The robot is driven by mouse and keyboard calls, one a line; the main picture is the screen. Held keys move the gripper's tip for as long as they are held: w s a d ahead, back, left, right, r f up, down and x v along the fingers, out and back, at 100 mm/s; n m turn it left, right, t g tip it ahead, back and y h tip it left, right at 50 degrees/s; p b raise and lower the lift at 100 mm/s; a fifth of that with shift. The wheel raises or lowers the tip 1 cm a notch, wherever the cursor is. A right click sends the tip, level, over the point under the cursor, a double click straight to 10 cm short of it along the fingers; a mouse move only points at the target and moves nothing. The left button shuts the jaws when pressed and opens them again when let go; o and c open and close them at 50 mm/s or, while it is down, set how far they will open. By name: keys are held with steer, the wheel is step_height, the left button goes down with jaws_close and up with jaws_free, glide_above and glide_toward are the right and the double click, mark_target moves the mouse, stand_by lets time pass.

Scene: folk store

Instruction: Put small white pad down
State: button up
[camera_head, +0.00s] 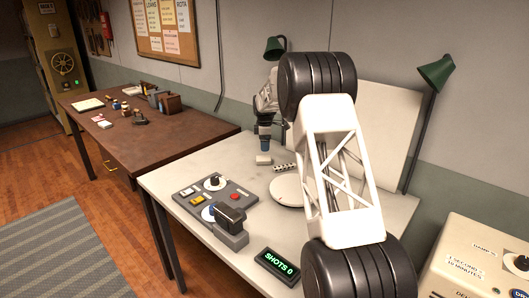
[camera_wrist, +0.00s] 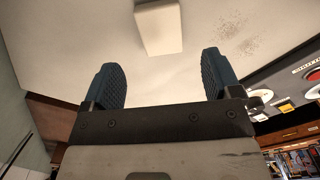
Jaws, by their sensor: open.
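The small white pad (camera_head: 263,160) lies on the light grey table (camera_head: 165,180), toward its back. It is a pale block in the wrist view (camera_wrist: 158,27), at the top centre, just beyond the fingertips. My gripper (camera_head: 264,148) points down, right above the pad. In the wrist view my gripper (camera_wrist: 162,65) has its two dark blue fingers wide apart with nothing between them. The pad appears apart from both fingers and rests on the table top.
A control panel (camera_head: 190,201) with knobs and a red button is in front of the pad. A round white plate (camera_head: 285,192) and a striped strip (camera_head: 284,167) are to its right. A "SHOTS 0" display (camera_head: 279,267) is at the front edge. Green lamps (camera_head: 436,72) stand behind.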

step_height(320, 180, up, 4)
steer(key=shift+f, duration=0.1)
stand_by(0.9)
steer(key=s+d+r+m, duration=0.2)
steer(key=s+d+r, duration=0.1)
steer(key=s+r, duration=0.5)
steer(key=s+d+r+m, duration=0.2)
steer(key=s+r+m, duration=0.1)
steer(key=s+r, duration=0.55)
steer(key=s+d+r+m+t, duration=0.1)
steer(key=s+d+r+m, duration=0.15)
steer(key=s, duration=0.85)
steer(key=s+d+r+m, duration=0.1)
steer(key=s+r+m, duration=0.15)
steer(key=s, duration=0.85)
steer(key=s+d+f+m, duration=0.1)
steer(key=s+f+m, duration=0.1)
steer(key=s, duration=1.1)
steer(key=s+d+f+m+t, duration=0.1)
steer(key=s+d+f+m, duration=0.1)
steer(key=s, duration=1.1)
steer(key=s+d+f+m, duration=0.1)
steer(key=s+f+m, duration=0.3)
steer(key=s, duration=0.9)
steer(key=shift+s+d+f+t, duration=0.15)
steer(key=shift+s+t, duration=0.05)
steer(key=shift+t, duration=0.1)
steer(key=shift+o, duration=0.5)
